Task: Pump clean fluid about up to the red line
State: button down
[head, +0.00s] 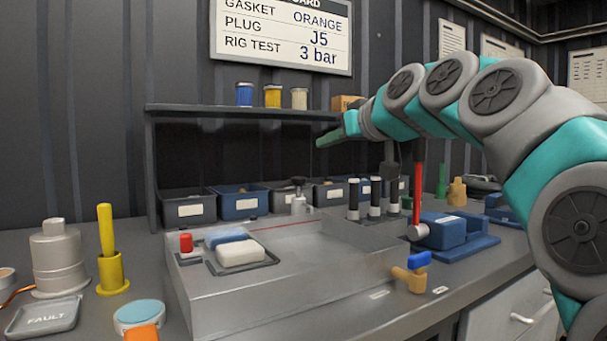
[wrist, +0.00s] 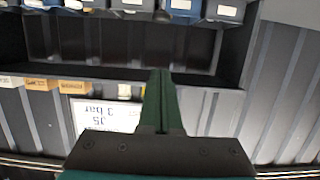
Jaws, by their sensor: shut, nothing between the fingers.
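A grey metal tank (head: 262,302) stands on the bench, and a thin red line (head: 292,222) runs along its back inner wall. I cannot make out a fluid level in it. A small metal fitting with a dark top (head: 298,198) stands at its back edge. A red upright lever (head: 418,190) with a grey round end stands right of the tank. A brass valve with a blue handle (head: 414,268) sits at the tank's front right. My gripper (head: 320,143) is shut and empty, raised above the back of the tank, apart from everything. In the wrist view its green fingers (wrist: 161,75) are together.
Several bins (head: 240,204) line the bench back under a shelf (head: 215,109) with small jars. Black-and-white cylinders (head: 375,198) and a blue device (head: 445,230) are right of the tank. A tray with sponges (head: 240,262) sits on its left part. A yellow tool (head: 110,255) stands farther left.

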jog(key=shift+w, duration=0.1)
dwell(0.3)
jog(key=p, duration=0.1)
send_over(299, 187)
jog(key=s+d, duration=0.1)
jog(key=s, duration=0.1)
notch_tip(299, 187, down, 2)
jog(key=shift+w+d+f, duration=0.1)
jog(key=shift+w+f, duration=0.05)
jog(key=shift+f, duration=2.05)
